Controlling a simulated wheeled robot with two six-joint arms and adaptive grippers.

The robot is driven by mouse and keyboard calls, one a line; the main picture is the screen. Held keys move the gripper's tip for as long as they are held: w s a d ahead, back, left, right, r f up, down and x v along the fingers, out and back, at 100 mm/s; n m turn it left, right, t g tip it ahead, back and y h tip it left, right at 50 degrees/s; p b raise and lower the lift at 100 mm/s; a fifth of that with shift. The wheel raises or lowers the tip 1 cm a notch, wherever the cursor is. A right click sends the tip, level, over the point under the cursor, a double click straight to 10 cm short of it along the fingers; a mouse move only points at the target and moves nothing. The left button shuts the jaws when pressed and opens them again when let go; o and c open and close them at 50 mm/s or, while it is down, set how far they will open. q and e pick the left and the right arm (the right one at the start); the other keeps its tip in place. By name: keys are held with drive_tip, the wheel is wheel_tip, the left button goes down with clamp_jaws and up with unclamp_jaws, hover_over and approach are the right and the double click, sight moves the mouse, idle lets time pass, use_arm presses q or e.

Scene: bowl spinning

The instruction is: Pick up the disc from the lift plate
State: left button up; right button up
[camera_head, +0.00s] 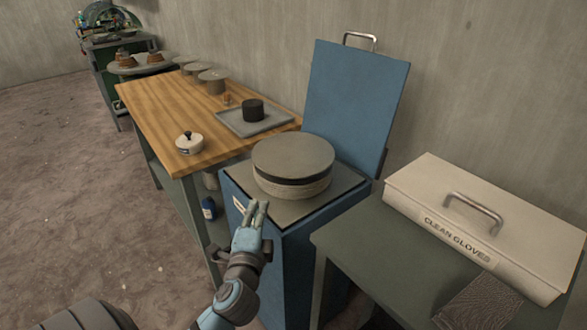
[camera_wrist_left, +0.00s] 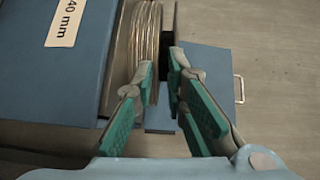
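The grey-topped disc (camera_head: 293,154), with a dark edge, lies on a stack of thin tan rings (camera_head: 293,188) on the lift plate (camera_head: 340,187) of an open blue cabinet (camera_head: 300,245). The stack's layered rim (camera_wrist_left: 146,40) and the disc's dark edge (camera_wrist_left: 168,30) also show in the left wrist view. My left gripper (camera_head: 257,204) is at the cabinet's near left side, before the stack. In the wrist view its fingers (camera_wrist_left: 164,75) are apart, with the disc's edge ahead, roughly in line with the gap. I see no contact. My right gripper is not in view.
The blue lid (camera_head: 354,100) stands raised behind the stack. A wooden table (camera_head: 165,110) with a tray (camera_head: 235,121), a dark puck (camera_head: 253,110) and a white lidded pot (camera_head: 189,143) is at left. A glove box (camera_head: 500,215) sits on the green bench (camera_head: 355,245) at right.

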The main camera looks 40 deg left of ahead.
sight(273, 169)
use_arm(q)
drive_tip(key=shift+t, duration=0.3)
drive_tip(key=b+x, duration=0.1)
drive_tip(key=x, duration=0.3)
drive_tip(key=r+x, duration=0.1)
drive_tip(key=x, duration=0.4)
drive_tip(key=d+b+x, duration=0.1)
drive_tip(key=x, duration=0.4)
drive_tip(key=shift+w+d+r+b, duration=0.1)
drive_tip(key=shift+w+r+b, duration=0.25)
drive_tip(key=shift+w+r, duration=0.1)
drive_tip(key=shift+w, duration=0.25)
drive_tip(key=shift+s, duration=0.1)
clamp_jaws()
drive_tip(key=shift+r, duration=0.15)
